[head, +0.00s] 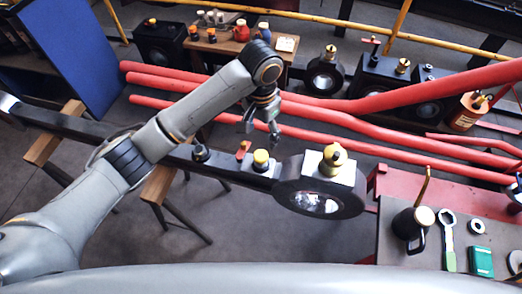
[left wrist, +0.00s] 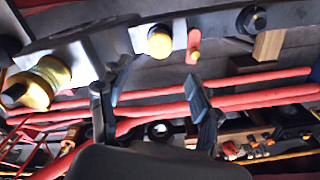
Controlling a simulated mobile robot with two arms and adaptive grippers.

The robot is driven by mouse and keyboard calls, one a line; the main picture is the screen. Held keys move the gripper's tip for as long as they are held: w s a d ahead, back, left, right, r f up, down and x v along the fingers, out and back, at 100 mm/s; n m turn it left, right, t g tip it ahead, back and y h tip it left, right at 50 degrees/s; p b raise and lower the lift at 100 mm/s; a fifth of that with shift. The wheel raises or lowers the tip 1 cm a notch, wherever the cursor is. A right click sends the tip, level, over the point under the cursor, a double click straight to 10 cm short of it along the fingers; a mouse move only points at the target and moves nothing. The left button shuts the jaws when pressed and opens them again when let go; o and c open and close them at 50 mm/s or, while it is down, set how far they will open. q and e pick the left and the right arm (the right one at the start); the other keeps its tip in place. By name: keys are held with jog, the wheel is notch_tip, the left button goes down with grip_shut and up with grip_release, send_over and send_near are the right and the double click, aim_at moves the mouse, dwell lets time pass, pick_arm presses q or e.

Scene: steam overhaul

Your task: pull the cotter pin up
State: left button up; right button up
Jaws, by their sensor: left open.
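A small red upright piece (head: 243,150), which I take to be the cotter pin, stands on the dark connecting rod (head: 222,163) just left of a yellow-capped knob (head: 261,158). In the left wrist view the red piece (left wrist: 193,46) shows beside the yellow-and-white knob (left wrist: 159,42). My left gripper (head: 261,129) is open and empty, above and a little behind the red piece in the head view. In the left wrist view its two fingers (left wrist: 158,84) are spread apart, and the red piece is beyond the fingertips. My right gripper is not in view.
The rod's big round end (head: 320,204) carries a brass cup (head: 333,158). A dark round fitting (head: 200,153) stands left on the rod. Red pipes (head: 350,150) run behind. A bench (head: 385,235) at right holds an oil can (head: 413,222) and a green-handled wrench (head: 448,238). Wooden trestles (head: 158,186) support the rod.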

aim_at(261, 155)
pick_arm(q)
notch_tip(261, 155, down, 10)
jog(key=shift+r, duration=0.15)
jog(key=shift+c, duration=0.4)
jog(key=shift+r, duration=0.1)
grip_shut()
